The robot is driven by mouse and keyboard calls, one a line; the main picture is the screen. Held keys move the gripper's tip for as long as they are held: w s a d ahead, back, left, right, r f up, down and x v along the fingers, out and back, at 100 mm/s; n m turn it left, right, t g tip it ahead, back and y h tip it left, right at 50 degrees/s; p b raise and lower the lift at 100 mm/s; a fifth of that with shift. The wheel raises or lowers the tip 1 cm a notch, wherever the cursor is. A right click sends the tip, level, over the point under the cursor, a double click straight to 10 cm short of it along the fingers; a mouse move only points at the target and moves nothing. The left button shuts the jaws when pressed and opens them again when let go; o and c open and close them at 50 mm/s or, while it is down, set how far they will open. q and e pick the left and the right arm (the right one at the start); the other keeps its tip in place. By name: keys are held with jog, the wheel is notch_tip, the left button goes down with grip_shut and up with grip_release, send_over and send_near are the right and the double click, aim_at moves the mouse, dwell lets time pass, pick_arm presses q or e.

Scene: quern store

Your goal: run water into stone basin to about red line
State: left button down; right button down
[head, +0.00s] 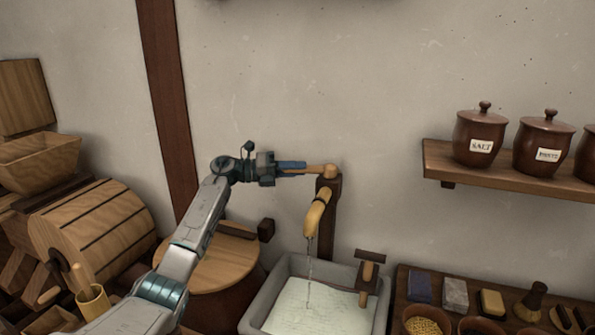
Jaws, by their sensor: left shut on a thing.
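The stone basin (260,300) is a grey square trough at the bottom centre, with pale, rippled water (318,308) inside. I cannot make out a red line on it. A wooden tap spout (317,212) on a dark post (331,228) stands behind the basin. A thin stream of water (309,265) falls from the spout into the basin. My left gripper (300,168) reaches in from the left and is shut on the tap's wooden handle (317,170), above the spout. My right gripper is out of view.
A brown T-shaped wooden piece (370,272) is at the basin's right rim. A lidded wooden tub (210,265) stands left of it. At right, a shelf (490,172) holds lidded jars (481,135) above a bench with bowls (427,322), blocks and a brush (533,298).

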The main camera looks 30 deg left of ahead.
pick_arm(q)
jog(key=c, duration=1.2)
grip_release()
jog(key=shift+c, duration=0.2)
jog(key=shift+a, duration=0.15)
jog(key=b+v, duration=0.3)
jog(key=v, duration=0.7)
jog(key=shift+s+a, duration=0.2)
jog(key=shift+s, duration=0.05)
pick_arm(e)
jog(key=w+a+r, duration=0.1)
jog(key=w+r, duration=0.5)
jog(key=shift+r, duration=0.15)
